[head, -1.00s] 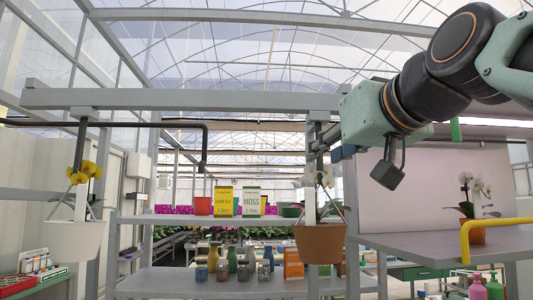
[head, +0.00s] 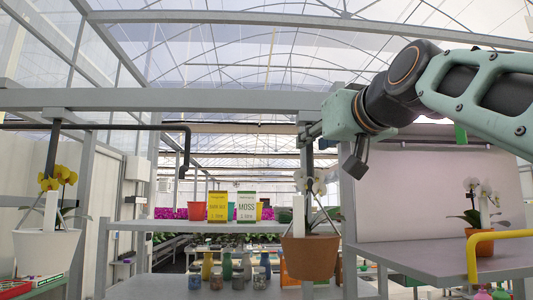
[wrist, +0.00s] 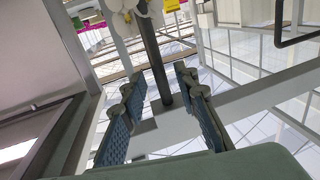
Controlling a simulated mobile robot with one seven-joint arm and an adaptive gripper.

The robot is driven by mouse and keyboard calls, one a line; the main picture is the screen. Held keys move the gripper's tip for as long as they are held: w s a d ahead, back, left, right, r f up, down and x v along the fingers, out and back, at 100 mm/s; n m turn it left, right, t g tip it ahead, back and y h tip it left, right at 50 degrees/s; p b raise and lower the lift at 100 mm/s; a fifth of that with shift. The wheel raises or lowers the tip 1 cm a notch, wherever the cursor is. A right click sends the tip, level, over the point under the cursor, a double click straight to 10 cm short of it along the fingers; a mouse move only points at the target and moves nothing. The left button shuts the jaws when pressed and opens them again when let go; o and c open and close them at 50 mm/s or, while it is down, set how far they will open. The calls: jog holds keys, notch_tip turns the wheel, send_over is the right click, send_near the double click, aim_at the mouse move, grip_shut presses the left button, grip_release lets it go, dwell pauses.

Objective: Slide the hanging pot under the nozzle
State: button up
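A terracotta pot (head: 311,258) with a white orchid hangs from the grey overhead rail (head: 225,100) at the middle of the head view. Its dark hanger rod (wrist: 153,57) shows in the wrist view. A white pot (head: 45,253) with a yellow orchid hangs from the same rail at the left. The black pipe's downturned end, the nozzle (head: 185,172), is between the two hanging pots. My gripper (head: 310,132) is at the terracotta pot's hanger, just below the rail. In the wrist view, its fingers (wrist: 157,84) are apart, with the rod between them. I cannot see contact.
A potted white orchid (head: 480,243) stands on a grey shelf (head: 430,257) at the right, near a yellow pipe (head: 500,236). Behind the hanging pots, racks hold a moss box (head: 248,206), a yellow box (head: 217,206) and several bottles. The space under the rail between the hanging pots looks clear.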

jog(key=shift+w+a, duration=0.15)
jog(key=shift+w, duration=0.65)
jog(key=shift+w+a, duration=0.15)
jog(key=shift+w, duration=0.6)
jog(key=shift+c, duration=0.2)
grip_shut()
